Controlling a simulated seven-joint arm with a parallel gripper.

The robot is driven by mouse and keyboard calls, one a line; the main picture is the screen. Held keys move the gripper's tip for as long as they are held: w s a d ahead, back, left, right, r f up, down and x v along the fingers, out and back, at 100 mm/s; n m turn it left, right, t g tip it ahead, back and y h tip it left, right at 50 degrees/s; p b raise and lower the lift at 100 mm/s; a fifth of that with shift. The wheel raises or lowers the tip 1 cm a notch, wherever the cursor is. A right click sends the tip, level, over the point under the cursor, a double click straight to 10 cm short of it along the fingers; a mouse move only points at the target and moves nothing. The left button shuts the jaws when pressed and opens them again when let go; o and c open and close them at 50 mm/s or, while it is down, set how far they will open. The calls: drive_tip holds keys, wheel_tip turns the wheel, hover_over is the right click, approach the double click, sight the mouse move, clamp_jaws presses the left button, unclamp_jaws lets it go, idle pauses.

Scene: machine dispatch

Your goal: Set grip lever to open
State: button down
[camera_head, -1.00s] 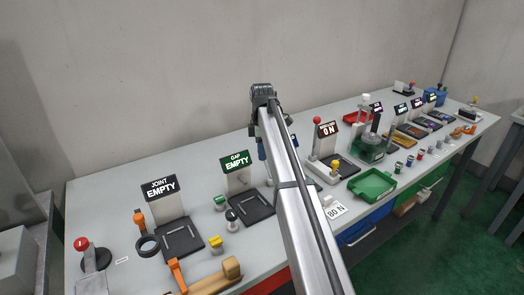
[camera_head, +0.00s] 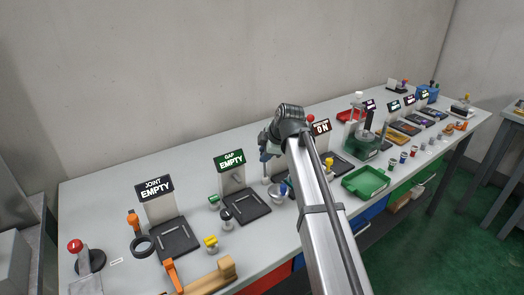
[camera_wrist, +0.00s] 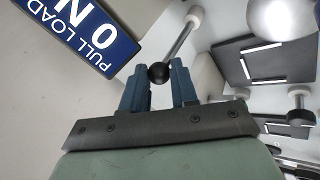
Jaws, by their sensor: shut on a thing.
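In the wrist view a lever with a black ball end (camera_wrist: 159,73) and a thin metal shaft (camera_wrist: 180,42) stands beside the blue "PULL LOAD 0 N" sign (camera_wrist: 85,30). I take it for the grip lever; no label on it is readable. My gripper (camera_wrist: 159,82) has its two blue fingers on either side of the black ball, shut on it. The shaft runs up and right to a pale rounded end. In the head view my gripper (camera_head: 264,154) is low between the GAP sign and the load sign (camera_head: 321,127); my arm hides most of that station.
The GAP tray (camera_head: 243,206) and JOINT tray (camera_head: 177,238) stand left of my gripper. A green tray (camera_head: 365,182) and a yellow knob (camera_head: 329,162) are to the right. The wall is behind.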

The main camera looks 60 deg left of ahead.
drive_tip(key=shift+d, duration=0.5)
drive_tip(key=shift+d+f, duration=0.15)
drive_tip(key=shift+d, duration=0.05)
drive_tip(key=c, duration=0.9)
unclamp_jaws()
drive_tip(key=shift+a, duration=0.1)
drive_tip(key=v, duration=1.4)
drive_tip(key=shift+a, duration=0.1)
